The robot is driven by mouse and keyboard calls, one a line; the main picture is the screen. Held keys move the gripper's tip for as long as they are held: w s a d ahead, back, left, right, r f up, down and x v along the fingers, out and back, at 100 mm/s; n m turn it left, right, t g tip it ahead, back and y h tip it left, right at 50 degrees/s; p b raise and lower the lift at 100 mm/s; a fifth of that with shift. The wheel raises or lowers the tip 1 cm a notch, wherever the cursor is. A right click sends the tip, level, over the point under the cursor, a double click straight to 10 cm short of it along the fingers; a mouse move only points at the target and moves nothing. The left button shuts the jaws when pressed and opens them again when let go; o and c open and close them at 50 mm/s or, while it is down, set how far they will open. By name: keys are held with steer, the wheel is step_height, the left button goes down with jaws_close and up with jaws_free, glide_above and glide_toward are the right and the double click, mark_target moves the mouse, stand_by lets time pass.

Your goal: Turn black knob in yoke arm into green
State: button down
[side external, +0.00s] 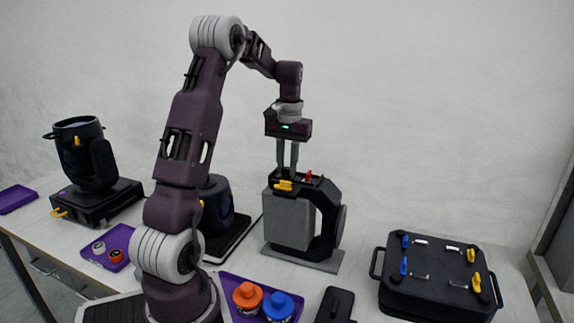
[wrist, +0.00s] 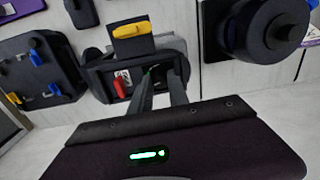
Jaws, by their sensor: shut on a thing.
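The yoke arm (side external: 325,205) stands upright on a grey plate, with a grey box-shaped body beside it. It also shows in the wrist view (wrist: 100,82). My gripper (side external: 287,166) points down at the top of the yoke arm; its fingers also show in the wrist view (wrist: 162,80). The fingers are shut on a small dark thing at the yoke top, which I take to be the black knob; they mostly hide it. A small green mark shows near the fingertips in the wrist view. A red knob (side external: 308,176) and a yellow latch (side external: 283,186) are beside the fingers.
A black case (side external: 435,280) with blue and yellow latches lies at the right. Purple trays (side external: 240,310) hold orange and blue caps (side external: 279,306) in front. A black moving-head lamp (side external: 90,165) stands at the left. Bare table shows between the yoke and case.

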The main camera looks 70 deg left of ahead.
steer(key=m, duration=0.6)
steer(key=shift+m, duration=0.3)
stand_by(0.5)
steer(key=c, duration=1.3)
jaws_free()
steer(key=shift+o, duration=0.2)
